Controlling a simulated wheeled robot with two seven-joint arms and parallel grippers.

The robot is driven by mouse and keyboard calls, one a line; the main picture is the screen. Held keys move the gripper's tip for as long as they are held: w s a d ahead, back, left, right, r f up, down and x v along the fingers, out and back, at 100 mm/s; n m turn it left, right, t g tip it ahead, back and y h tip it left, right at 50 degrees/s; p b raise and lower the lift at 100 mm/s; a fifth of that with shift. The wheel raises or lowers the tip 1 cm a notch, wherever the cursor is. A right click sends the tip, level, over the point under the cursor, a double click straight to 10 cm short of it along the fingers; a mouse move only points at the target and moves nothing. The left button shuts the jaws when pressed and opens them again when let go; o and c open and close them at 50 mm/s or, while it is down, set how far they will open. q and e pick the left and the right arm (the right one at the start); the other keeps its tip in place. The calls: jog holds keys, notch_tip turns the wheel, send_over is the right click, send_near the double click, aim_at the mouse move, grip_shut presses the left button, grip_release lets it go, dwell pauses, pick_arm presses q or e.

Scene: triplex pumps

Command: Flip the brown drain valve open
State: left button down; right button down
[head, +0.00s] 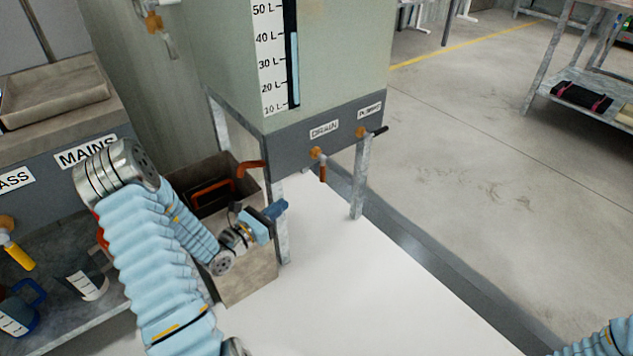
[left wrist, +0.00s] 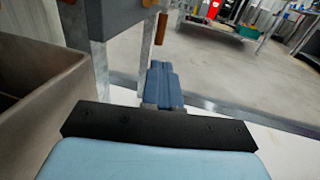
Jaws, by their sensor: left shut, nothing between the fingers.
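The drain valve's brown handle (head: 322,172) hangs down from an orange-brown fitting under the DRAIN label (head: 324,129) on the tank's grey base. It also shows in the left wrist view (left wrist: 161,28), above and beyond my fingertips. My left gripper (head: 277,210) is shut and empty, below and to the left of the handle, beside a tank leg. Its blue fingers (left wrist: 163,84) are pressed together in the left wrist view, apart from the handle. My right gripper is outside the views; only a bit of my right arm shows at the bottom right.
A second valve (head: 372,131) with a dark handle sits right of the drain valve. Metal tank legs (head: 359,178) stand close by. An open brown bin (head: 252,278) lies under my left forearm, with a red-orange spout (head: 250,167) above it. The white surface (head: 370,290) in front is clear.

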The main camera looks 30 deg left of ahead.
aim_at(321, 176)
pick_arm(q)
jog(key=shift+w, duration=0.15)
jog(key=w+d, duration=0.1)
jog(key=w, duration=0.3)
jog(key=w+d, duration=0.1)
jog(key=w, duration=0.8)
jog(key=shift+w+d, duration=0.25)
jog(key=shift+d, duration=0.15)
